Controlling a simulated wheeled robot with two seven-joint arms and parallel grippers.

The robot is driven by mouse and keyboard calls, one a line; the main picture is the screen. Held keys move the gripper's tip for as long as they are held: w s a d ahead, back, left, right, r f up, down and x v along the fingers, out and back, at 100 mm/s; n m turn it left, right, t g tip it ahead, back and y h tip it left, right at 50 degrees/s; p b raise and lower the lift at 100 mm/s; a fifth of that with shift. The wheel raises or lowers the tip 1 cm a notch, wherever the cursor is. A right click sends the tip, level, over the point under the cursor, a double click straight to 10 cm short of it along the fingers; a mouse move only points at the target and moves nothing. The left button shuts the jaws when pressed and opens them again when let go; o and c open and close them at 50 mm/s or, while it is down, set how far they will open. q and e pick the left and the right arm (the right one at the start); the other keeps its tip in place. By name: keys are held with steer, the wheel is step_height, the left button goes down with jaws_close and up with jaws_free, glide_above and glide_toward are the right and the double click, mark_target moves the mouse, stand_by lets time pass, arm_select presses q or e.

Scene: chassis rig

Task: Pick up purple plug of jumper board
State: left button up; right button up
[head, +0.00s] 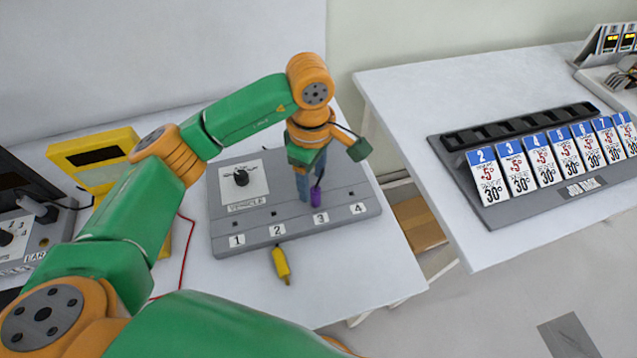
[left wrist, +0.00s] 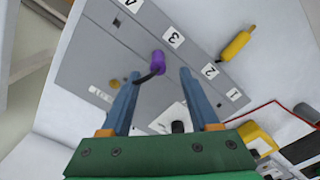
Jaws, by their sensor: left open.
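The purple plug (head: 316,195) stands at the slot labelled 3 on the grey jumper board (head: 228,247), with a dark cable at it. It also shows in the left wrist view (left wrist: 157,62), between and a little beyond the fingertips. My left gripper (head: 304,196) is over the board, fingers pointing down, beside the plug. In the left wrist view the blue fingers (left wrist: 160,75) are apart with nothing held between them. A yellow plug (head: 282,265) lies at the board's front edge by label 2. My right gripper is not in view.
A yellow meter (head: 92,152) with a red lead stands left of the board, beside a grey device (head: 22,235) at the far left. A second table on the right holds a dark rack (head: 490,212) of numbered cards. A gap with a cardboard box (head: 418,224) separates the tables.

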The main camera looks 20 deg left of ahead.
mark_target(316, 188)
arm_select(q)
steer(key=f, duration=0.2)
steer(key=f+p, duration=0.1)
steer(key=f, duration=0.1)
steer(key=shift+d, duration=0.25)
steer(key=shift+w+f, duration=0.1)
steer(key=shift+w, duration=0.05)
jaws_close()
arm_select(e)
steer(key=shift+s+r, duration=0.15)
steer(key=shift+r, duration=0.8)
arm_select(q)
steer(key=shift+r, duration=0.35)
steer(key=r, duration=0.1)
steer(key=r+b, duration=0.1)
steer(key=r, duration=0.1)
steer(key=shift+s+d, duration=0.1)
steer(key=shift+s, duration=0.1)
steer(key=s+d+r+b, duration=0.2)
steer(key=s+r, duration=0.7)
steer(key=s, duration=0.4)
steer(key=shift+s+d+r, duration=0.2)
steer(key=shift+s+d, duration=0.05)
steer(key=shift+d, duration=0.05)
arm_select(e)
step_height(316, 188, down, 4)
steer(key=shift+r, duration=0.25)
